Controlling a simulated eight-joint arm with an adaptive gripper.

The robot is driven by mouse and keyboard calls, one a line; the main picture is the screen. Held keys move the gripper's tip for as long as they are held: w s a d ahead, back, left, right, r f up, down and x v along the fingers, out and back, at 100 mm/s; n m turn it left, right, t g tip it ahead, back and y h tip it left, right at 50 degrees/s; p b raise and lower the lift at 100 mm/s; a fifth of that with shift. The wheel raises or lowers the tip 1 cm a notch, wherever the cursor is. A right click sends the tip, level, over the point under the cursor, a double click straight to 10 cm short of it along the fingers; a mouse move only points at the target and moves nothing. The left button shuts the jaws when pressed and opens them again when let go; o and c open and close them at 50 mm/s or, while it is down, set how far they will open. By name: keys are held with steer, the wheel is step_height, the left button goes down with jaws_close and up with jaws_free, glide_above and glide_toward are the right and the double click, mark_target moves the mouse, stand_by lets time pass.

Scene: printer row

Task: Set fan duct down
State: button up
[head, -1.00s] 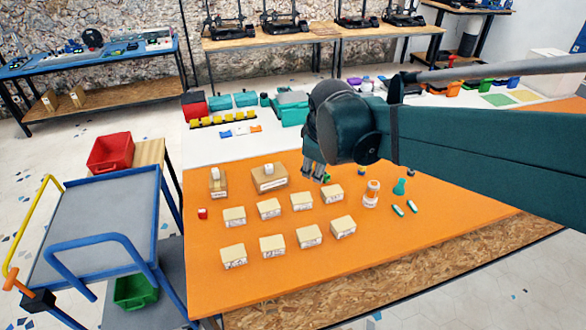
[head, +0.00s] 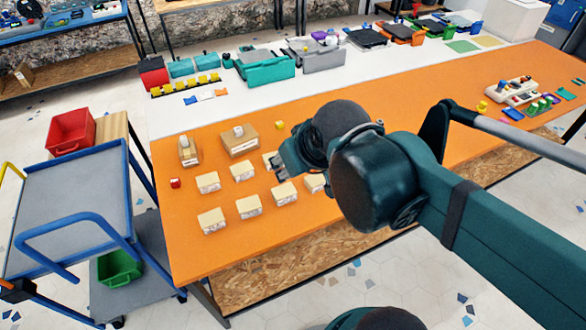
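My gripper (head: 281,167) hangs over the orange work surface (head: 190,255), among the labelled beige boxes (head: 248,207). Its fingers point down and left, close to the back-row box (head: 269,158). They are small and partly dark against my wrist, so I cannot tell whether they are open or shut, or whether they hold anything. I cannot pick out a fan duct; my wrist and arm hide the part of the table behind them.
Two brown cartons (head: 239,144) and a red cube (head: 175,183) stand at the left. A small yellow piece (head: 280,125) lies behind my gripper. Teal and grey bins (head: 265,66) line the white back strip. A blue-railed cart (head: 75,205) stands left. Orange surface toward the right is mostly clear.

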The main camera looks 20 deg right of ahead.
steer(key=shift+s+a+f+m, duration=0.15)
steer(key=shift+s+m, duration=0.05)
steer(key=shift+s, duration=0.15)
steer(key=shift+s+a+f+m, duration=0.1)
steer(key=shift+s+m, duration=0.1)
steer(key=shift+s, duration=0.15)
